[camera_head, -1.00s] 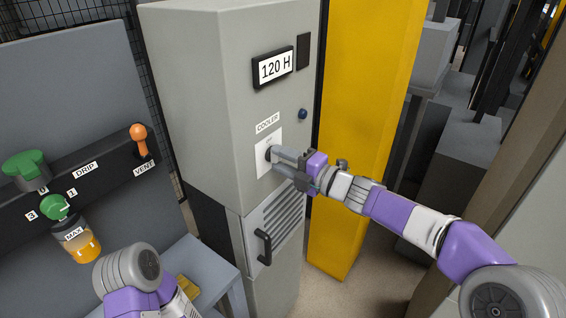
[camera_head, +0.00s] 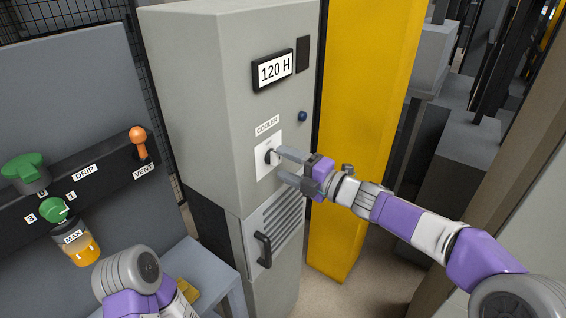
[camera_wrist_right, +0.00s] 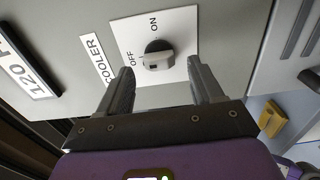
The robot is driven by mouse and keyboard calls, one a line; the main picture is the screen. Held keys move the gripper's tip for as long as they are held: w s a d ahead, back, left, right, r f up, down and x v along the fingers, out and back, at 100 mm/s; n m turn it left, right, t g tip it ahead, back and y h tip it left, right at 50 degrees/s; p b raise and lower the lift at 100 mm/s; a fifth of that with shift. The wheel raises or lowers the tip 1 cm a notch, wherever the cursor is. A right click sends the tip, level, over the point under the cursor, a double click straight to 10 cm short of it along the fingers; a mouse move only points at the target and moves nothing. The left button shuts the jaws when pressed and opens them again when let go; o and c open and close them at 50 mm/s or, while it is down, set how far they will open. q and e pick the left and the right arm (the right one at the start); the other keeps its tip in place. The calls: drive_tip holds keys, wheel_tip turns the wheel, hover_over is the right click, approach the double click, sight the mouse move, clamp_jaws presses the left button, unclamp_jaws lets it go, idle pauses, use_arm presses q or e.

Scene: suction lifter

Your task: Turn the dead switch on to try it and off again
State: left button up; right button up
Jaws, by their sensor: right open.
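The switch is a dark rotary knob (camera_head: 270,156) on a white plate (camera_head: 263,168) under the COOLER label (camera_head: 267,125) on a grey cabinet. In the right wrist view the knob (camera_wrist_right: 158,55) shows grey, with OFF and ON printed beside it; its grip bar lies roughly towards OFF. My right gripper (camera_head: 280,163) is open and empty in front of the plate. In the wrist view its fingers (camera_wrist_right: 160,72) stand apart, one on each side of the knob and back from it. My left arm shows at the bottom left; its gripper is out of view.

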drive_tip(key=v, duration=0.6)
wheel_tip(320, 180, down, 20)
drive_tip(key=w+d+m+h, duration=0.25)
drive_tip(key=m+h, duration=0.25)
drive_tip(key=m, duration=0.8)
drive_tip(key=s+f+m+g+h, duration=0.2)
drive_tip(key=s+f+m, duration=0.4)
drive_tip(key=f, duration=0.7)
drive_tip(key=s+f+m+g+h, duration=0.2)
drive_tip(key=s+f+m, duration=0.5)
drive_tip(key=f, duration=0.6)
drive_tip(key=shift+s+d+f+m+g+h, duration=0.2)
drive_tip(key=shift+s+d+m+g+h, duration=0.15)
drive_tip(key=shift+s+g, duration=0.65)
drive_tip(key=s+f+m+g, duration=0.1)
drive_tip(key=s+f, duration=0.1)
drive_tip(key=s, duration=0.2)
drive_tip(key=s+f+m+g, duration=0.1)
drive_tip(key=s+f+m, duration=0.1)
drive_tip(key=s, duration=0.3)
drive_tip(key=s+f+m+g, duration=0.2)
drive_tip(key=s, duration=0.2)
drive_tip(key=shift+s+d+f+h, duration=0.1)
drive_tip(key=shift+s+h, duration=0.1)
drive_tip(key=shift+h, duration=0.15)
drive_tip(key=shift+c, duration=0.2)
